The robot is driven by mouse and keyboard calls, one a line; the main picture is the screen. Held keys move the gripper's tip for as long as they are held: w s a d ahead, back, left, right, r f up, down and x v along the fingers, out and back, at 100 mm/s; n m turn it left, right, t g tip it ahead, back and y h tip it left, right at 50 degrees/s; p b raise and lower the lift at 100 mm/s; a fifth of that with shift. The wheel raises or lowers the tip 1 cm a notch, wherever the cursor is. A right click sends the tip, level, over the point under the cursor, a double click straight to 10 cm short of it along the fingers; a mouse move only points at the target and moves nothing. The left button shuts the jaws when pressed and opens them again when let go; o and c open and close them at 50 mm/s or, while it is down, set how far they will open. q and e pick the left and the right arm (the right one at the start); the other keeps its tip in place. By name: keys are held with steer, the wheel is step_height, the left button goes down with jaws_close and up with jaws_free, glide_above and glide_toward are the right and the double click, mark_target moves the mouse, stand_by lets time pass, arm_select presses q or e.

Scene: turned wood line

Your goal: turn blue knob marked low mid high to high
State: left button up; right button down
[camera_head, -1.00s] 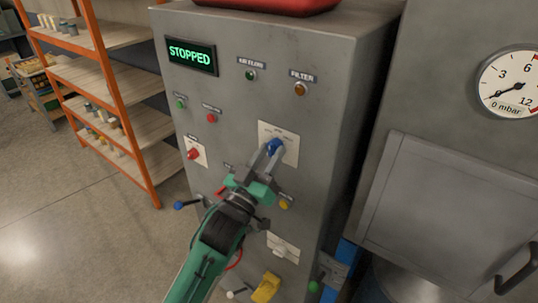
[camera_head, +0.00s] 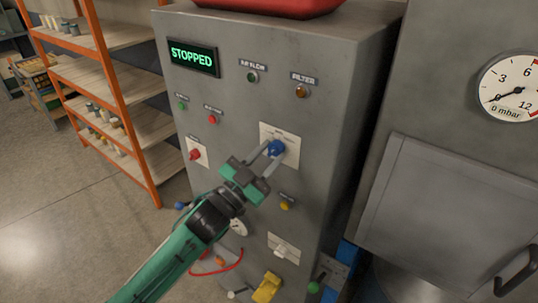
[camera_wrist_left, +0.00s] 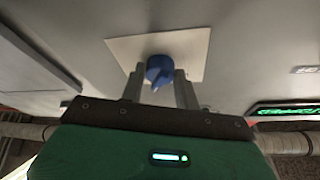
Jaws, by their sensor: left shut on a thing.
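The blue knob (camera_head: 276,147) sits on a pale square plate (camera_head: 292,153) on the front of the grey cabinet. Its low, mid and high marks are too small to read. My left gripper (camera_head: 270,149) reaches it from the lower left and is shut on the knob, a finger on each side. In the left wrist view the blue knob (camera_wrist_left: 159,70) sits between the two fingers in front of the plate (camera_wrist_left: 195,47), its pointed end toward the gripper body. My right gripper is not in view.
The grey cabinet (camera_head: 240,110) also carries a display reading STOPPED (camera_head: 194,57), a red knob (camera_head: 195,154), a yellow button (camera_head: 285,205), a white switch (camera_head: 281,250) and a yellow handle (camera_head: 267,287). A gauge (camera_head: 510,86) is at right; orange shelves (camera_head: 112,70) stand at left.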

arm_select(q)
steer(key=shift+a+m+g+h+p, duration=0.1)
steer(key=shift+m+g+h+p, duration=0.45)
steer(key=shift+m, duration=1.15)
steer(key=shift+g, duration=0.25)
steer(key=o, duration=1)
steer(key=shift+b+v, duration=2.95)
steer(key=shift+v, duration=3.9)
steer(key=shift+r, duration=0.15)
